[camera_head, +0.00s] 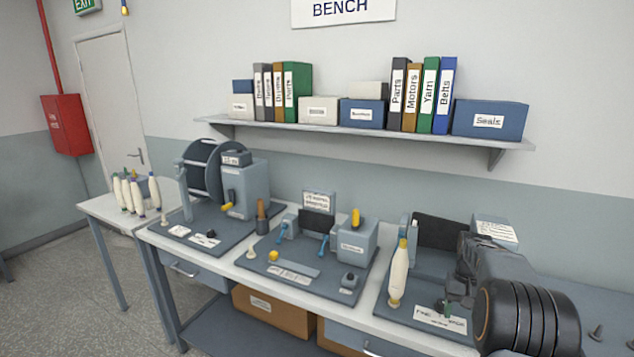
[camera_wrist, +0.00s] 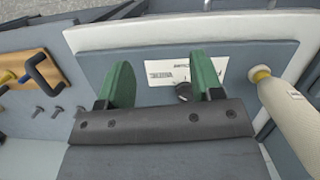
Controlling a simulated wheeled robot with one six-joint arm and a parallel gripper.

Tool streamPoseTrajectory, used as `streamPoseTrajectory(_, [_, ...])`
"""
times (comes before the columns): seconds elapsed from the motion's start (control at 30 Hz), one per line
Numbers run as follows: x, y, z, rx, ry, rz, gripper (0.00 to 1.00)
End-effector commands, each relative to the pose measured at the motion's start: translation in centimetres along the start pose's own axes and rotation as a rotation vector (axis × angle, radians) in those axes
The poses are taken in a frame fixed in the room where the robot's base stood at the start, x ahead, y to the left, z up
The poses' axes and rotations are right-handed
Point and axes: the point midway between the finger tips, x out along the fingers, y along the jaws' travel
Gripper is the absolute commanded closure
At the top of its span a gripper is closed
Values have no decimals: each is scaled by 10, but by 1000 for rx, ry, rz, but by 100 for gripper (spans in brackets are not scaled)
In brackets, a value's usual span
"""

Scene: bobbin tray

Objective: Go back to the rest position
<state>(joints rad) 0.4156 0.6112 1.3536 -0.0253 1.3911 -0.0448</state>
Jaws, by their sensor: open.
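My gripper (camera_head: 446,305) is at the right-hand station in the head view, low over its grey base plate. In the wrist view my gripper (camera_wrist: 163,82) has two green fingers spread apart, with no object held between them. A white label (camera_wrist: 210,70) and a small dark knob (camera_wrist: 183,91) show on the plate beyond the fingers. A cream bobbin with a yellow top (camera_head: 398,275) stands upright on the plate, left of my gripper and apart from it. The bobbin (camera_wrist: 290,110) also shows at the right of the wrist view. My arm hides part of the station.
A middle station (camera_head: 310,255) and a reel machine (camera_head: 225,185) stand to the left on the bench. Several bobbins (camera_head: 130,192) stand on a side table at the far left. A shelf (camera_head: 370,134) with binders and boxes runs along the wall above.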

Motion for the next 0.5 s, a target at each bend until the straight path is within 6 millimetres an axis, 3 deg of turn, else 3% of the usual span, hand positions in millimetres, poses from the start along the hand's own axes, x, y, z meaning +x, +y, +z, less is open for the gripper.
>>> streamPoseTrajectory(0.23, [-17,-52,89,-84,185,9,40])
streamPoseTrajectory(0.5, [-10,-90,200,-207,386,-4,40])
